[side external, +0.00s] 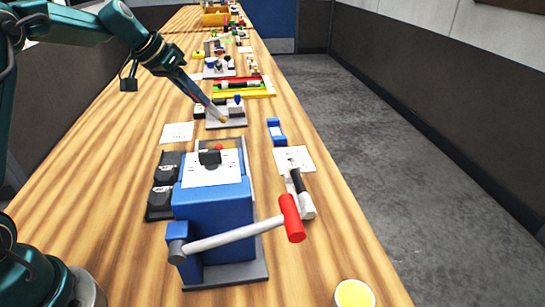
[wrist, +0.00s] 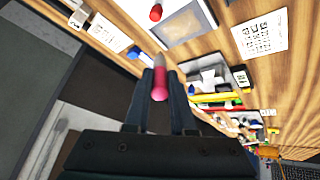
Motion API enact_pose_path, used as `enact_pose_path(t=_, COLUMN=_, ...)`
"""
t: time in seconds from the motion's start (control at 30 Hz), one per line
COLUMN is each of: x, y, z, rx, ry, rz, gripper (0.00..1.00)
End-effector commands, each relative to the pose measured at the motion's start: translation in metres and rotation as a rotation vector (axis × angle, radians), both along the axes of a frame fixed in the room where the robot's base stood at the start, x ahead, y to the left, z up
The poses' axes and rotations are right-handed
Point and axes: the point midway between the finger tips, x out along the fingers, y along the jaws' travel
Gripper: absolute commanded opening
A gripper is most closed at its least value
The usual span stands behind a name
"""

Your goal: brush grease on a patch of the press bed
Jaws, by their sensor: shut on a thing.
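My gripper (side external: 204,99) is shut on a slim tool with a tan tip (side external: 223,119), which seems to be the brush. It slants down over a grey fixture plate (side external: 240,122) beyond the press; I cannot tell whether the tip touches it. In the wrist view, the tool's pink-red handle (wrist: 159,92) sits between my dark fingers (wrist: 160,76). The blue press (side external: 212,215) stands nearer the camera, with a red-ended lever (side external: 291,218) and a grey base (side external: 250,272). An open tin with yellow contents (side external: 354,293), possibly grease, stands at the front right.
Black castings (side external: 162,196) stand left of the press. A blue block (side external: 276,132), a printed sheet (side external: 294,159) and a black-handled tool (side external: 300,194) lie to its right. Another sheet (side external: 177,132) lies at left. Red, yellow and green trays (side external: 259,88) stand beyond. Bare wood lies along the right edge.

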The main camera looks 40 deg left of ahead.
Motion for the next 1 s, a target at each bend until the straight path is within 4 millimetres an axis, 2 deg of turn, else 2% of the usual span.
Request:
enact_pose_path(t=0.17, x=0.000, y=0.000, z=-0.009, rx=-0.003, ry=0.003, rz=0.000, gripper=0.00)
enact_pose_path(t=0.9, x=0.000, y=-0.001, z=-0.078, rx=-0.005, ry=0.004, rz=0.000, gripper=0.00)
enact_pose_path(t=1.0, x=0.008, y=0.006, z=-0.082, rx=-0.004, ry=-0.003, rz=-0.003, gripper=0.00)
